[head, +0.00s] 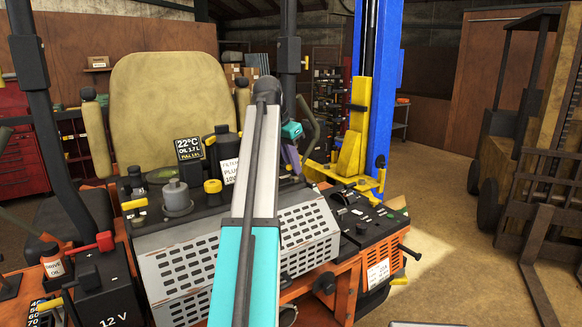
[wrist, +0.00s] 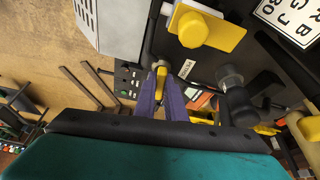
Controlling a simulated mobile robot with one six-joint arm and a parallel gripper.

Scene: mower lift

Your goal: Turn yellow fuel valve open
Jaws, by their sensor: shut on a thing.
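The yellow fuel valve handle (wrist: 161,78) is a small narrow yellow piece in the middle of the wrist view, on the dark panel near a small white label (wrist: 186,69). My gripper (wrist: 159,92) has purple fingers, one on each side of the handle, and it is shut on it. The fingers cover part of the handle and its base, so its exact angle is hard to tell. In the head view, a little of my purple gripper (head: 292,158) shows to the right of my arm, and the valve itself is hidden.
A large yellow knob (wrist: 194,29) and a dark fitting with a clear top (wrist: 238,100) stand close to my gripper. A black control panel (head: 357,218) lies to the right.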

